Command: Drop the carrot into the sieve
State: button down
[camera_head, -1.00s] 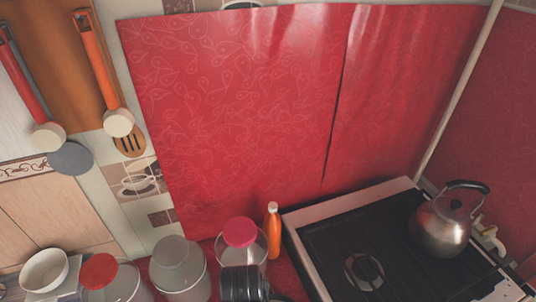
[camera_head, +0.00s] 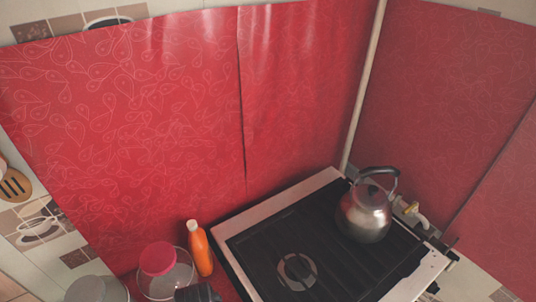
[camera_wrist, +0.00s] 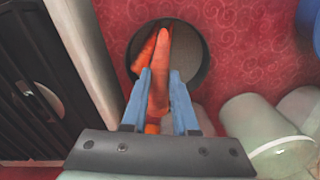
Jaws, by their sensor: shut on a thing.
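In the wrist view, my gripper (camera_wrist: 160,80) has its blue fingers closed around a long orange carrot (camera_wrist: 163,55). The carrot points away from the wrist, and its far end overlaps the sieve in the picture. The sieve (camera_wrist: 200,62) is a round bowl with a dark rim and greyish mesh, on the red counter. A second orange shape (camera_wrist: 144,52) shows beside the held carrot, over the sieve's left part; I cannot tell what it is. The gap between carrot and sieve cannot be judged. Neither the carrot nor the sieve is clear in the head view.
The stove (camera_head: 300,245) carries a metal kettle (camera_head: 366,212) at its back right. An orange bottle (camera_head: 200,250) and a pink-lidded jar (camera_head: 160,268) stand left of it. In the wrist view, pale canisters (camera_wrist: 262,130) stand right of the sieve; the stove (camera_wrist: 30,85) is at left.

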notch_tip(320, 180, down, 3)
jog(key=b, duration=0.2)
jog(key=shift+f+b, duration=0.15)
jog(key=shift+b, duration=0.15)
jog(key=c, duration=0.6)
grip_release()
notch_tip(320, 180, up, 13)
jog(key=p, duration=0.2)
jog(key=shift+w, duration=0.1)
